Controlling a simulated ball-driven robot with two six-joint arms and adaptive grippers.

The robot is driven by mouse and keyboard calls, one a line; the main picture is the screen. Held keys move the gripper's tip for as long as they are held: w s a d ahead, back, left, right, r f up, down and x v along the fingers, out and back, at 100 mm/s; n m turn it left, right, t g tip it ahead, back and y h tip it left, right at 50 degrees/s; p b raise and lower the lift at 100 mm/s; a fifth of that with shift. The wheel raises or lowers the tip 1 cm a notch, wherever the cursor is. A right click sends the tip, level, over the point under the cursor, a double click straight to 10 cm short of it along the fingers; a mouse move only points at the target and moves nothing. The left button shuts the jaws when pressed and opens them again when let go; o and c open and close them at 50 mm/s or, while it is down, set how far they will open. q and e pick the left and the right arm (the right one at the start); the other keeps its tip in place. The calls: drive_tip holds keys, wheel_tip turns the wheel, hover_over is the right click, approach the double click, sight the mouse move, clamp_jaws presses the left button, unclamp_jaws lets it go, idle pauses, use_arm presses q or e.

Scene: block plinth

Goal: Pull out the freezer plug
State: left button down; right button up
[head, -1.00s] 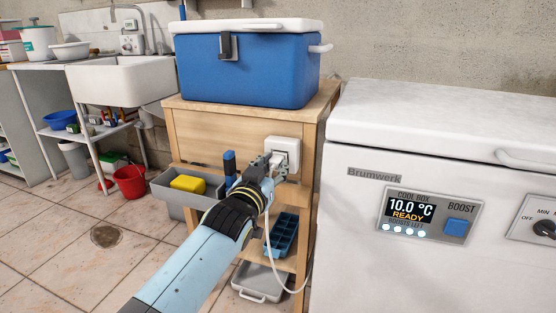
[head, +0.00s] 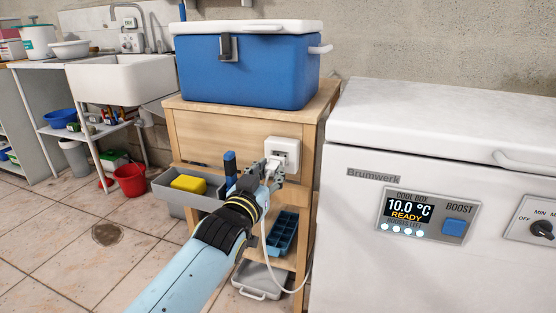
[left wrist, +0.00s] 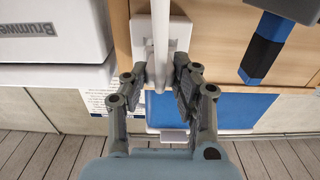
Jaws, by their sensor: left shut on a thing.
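The freezer plug (head: 272,164) is white and sits between the fingers of my left gripper (head: 273,175), which is shut on it. The white wall socket (head: 291,148) is on the upper right of the wooden stand's front, just behind the plug. I cannot tell whether the plug's pins are clear of the socket. The white cord (head: 264,238) hangs below the gripper and loops toward the freezer (head: 350,235). In the left wrist view the gripper (left wrist: 157,88) points at the socket plate (left wrist: 178,38), and the cord (left wrist: 160,35) crosses the plate. My right gripper is not in view.
A blue cool box (head: 250,70) stands on the wooden stand (head: 215,135). A blue-handled tool (head: 230,165) is just left of the gripper; it also shows in the wrist view (left wrist: 264,50). A grey bin with a yellow sponge (head: 188,184) hangs at left. Floor at left is open.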

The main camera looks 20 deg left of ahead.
use_arm(q)
drive_tip(key=shift+s+r, duration=0.1)
drive_tip(key=shift+s, duration=0.15)
drive_tip(key=s+p, duration=0.1)
drive_tip(key=s, duration=0.1)
drive_tip(key=shift+s+r, duration=0.1)
drive_tip(key=shift+s, duration=0.25)
drive_tip(key=shift+s+p, duration=0.35)
drive_tip(key=shift+s, duration=0.05)
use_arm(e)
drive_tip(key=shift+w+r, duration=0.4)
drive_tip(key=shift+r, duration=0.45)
